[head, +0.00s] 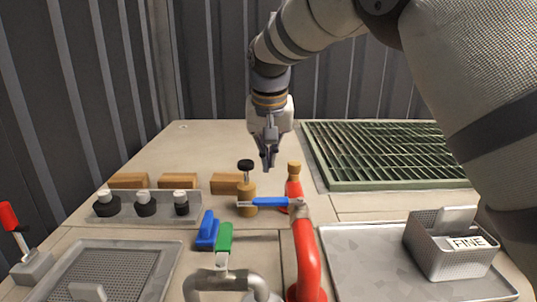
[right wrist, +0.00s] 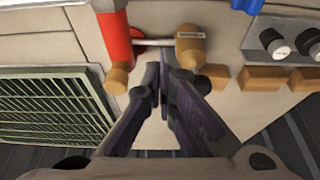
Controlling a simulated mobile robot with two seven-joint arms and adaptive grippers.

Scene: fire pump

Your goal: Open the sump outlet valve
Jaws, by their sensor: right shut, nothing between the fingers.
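A blue lever (head: 270,202) lies crosswise between a red pipe (head: 306,255) and a brass fitting (head: 247,197) topped by a black knob (head: 246,165). A green lever (head: 224,238) stands over a grey bent pipe (head: 230,283), with a blue upright handle (head: 207,230) beside it. No readable label marks which one is the sump outlet valve. My right gripper (head: 267,167) is shut and empty, pointing down behind and above the brass fitting. In the right wrist view its fingertips (right wrist: 160,72) lie between the red pipe's brass cap (right wrist: 117,80) and the brass fitting (right wrist: 190,45). My left gripper is out of view.
A green grating (head: 385,155) lies at the back right. A grey box labelled FINE (head: 450,245) stands on a metal tray (head: 365,265). Several black knobs sit on a plate (head: 145,208) at left, with wooden blocks (head: 128,180) behind. A red-handled lever (head: 10,217) is far left.

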